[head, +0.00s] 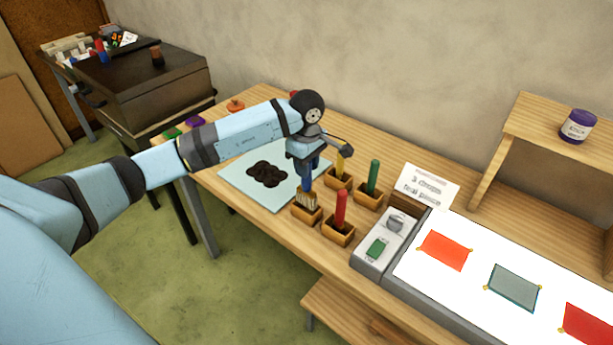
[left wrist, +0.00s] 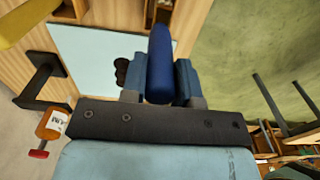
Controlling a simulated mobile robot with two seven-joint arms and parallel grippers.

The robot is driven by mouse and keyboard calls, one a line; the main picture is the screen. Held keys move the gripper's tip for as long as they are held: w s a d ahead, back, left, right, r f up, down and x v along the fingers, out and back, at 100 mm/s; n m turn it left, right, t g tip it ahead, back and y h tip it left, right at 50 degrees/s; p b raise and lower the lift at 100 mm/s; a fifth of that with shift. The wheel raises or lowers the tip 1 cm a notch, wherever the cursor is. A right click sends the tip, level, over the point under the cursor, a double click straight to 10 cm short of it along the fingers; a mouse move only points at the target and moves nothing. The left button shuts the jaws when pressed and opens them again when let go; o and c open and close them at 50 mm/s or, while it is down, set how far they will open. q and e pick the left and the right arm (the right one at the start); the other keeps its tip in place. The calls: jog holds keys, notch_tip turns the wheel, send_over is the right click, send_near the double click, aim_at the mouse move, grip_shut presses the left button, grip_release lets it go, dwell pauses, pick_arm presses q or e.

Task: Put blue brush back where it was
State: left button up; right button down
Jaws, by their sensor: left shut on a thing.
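My left gripper (head: 306,164) is shut on the blue brush (head: 307,186). The brush hangs upright, bristles down, at the front-left wooden holder (head: 305,216). The bristles show above the holder's rim; I cannot tell whether their tips are inside it. In the left wrist view the blue handle (left wrist: 160,65) stands between the fingers (left wrist: 160,85). The other holders carry a yellow brush (head: 340,163), a green brush (head: 373,176) and a red brush (head: 340,208). My right gripper is not in view.
A pale blue sheet (head: 240,180) with dark blobs (head: 267,174) lies left of the holders. To the right are a grey control box (head: 372,262), a note card (head: 430,186) and a lit panel (head: 470,290) with coloured pieces. A shelf holds a purple jar (head: 577,126).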

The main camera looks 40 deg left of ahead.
aim_at(307, 183)
pick_arm(q)
notch_tip(307, 183, down, 4)
jog(key=shift+r+p, duration=0.1)
jog(key=shift+p, duration=0.25)
jog(key=shift+f, duration=0.35)
jog(key=shift+f+b, duration=0.25)
jog(key=shift+b, duration=0.05)
jog(key=o, duration=0.9)
jog(key=shift+r, duration=0.1)
